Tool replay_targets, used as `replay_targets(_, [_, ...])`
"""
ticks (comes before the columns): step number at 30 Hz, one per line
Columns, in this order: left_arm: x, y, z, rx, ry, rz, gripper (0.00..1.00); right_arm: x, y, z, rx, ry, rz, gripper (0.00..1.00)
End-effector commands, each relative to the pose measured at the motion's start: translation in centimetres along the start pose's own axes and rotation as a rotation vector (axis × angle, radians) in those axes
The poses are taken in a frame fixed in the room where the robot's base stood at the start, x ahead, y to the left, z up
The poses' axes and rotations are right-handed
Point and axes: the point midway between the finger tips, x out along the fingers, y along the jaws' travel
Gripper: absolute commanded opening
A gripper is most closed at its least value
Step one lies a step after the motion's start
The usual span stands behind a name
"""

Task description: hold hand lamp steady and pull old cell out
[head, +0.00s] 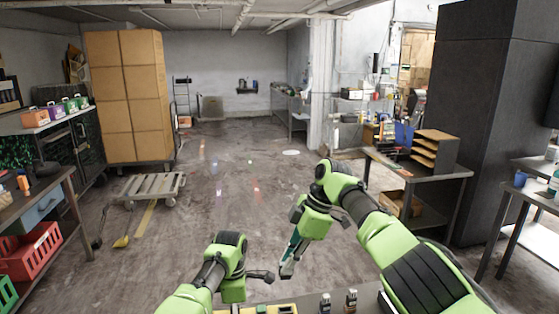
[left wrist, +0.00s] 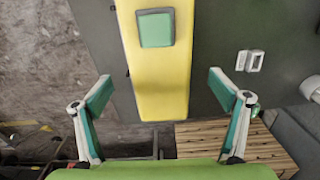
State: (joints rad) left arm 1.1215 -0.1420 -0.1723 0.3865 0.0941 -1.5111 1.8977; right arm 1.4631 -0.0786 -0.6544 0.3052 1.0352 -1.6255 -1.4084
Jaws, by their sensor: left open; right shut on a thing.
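The yellow hand lamp (left wrist: 150,75), with a green square on its face, shows large in the left wrist view. Only part of a yellow body (head: 285,308) shows at the bottom edge of the head view. My left gripper (left wrist: 166,92) is open, its fingers wide apart, with the lamp's end between and beyond them; it is not shut on the lamp. My right gripper (head: 288,268) is shut, pointing down beyond the lamp. The small thing in it, seemingly the old cell, is mostly hidden by the fingers.
Two small upright pieces, one (head: 325,302) left of the other (head: 351,300), stand on the grey table right of the lamp. A slatted wooden piece (left wrist: 235,145) lies below right in the wrist view. Beyond are open floor, a low cart (head: 150,186) and a side bench (head: 430,172).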

Motion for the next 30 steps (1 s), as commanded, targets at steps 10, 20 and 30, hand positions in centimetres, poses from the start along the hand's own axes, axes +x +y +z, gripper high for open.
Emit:
replay_targets(10, [-0.6, 0.1, 0.1, 0.0, -0.002, 0.003, 0.9, 0.0, 0.0, 0.0, 0.0, 0.0, 0.0, 0.0])
replay_targets(20, [-6.5, 0.1, 0.1, 0.0, -0.002, 0.006, 0.9, 0.0, 0.0, 0.0, 0.0, 0.0, 0.0, 0.0])
replay_targets(30, [-11.5, 0.1, 0.0, 0.0, -0.001, 0.001, 0.9, 0.0, 0.0, 0.0, 0.0, 0.0, 0.0, 0.0])
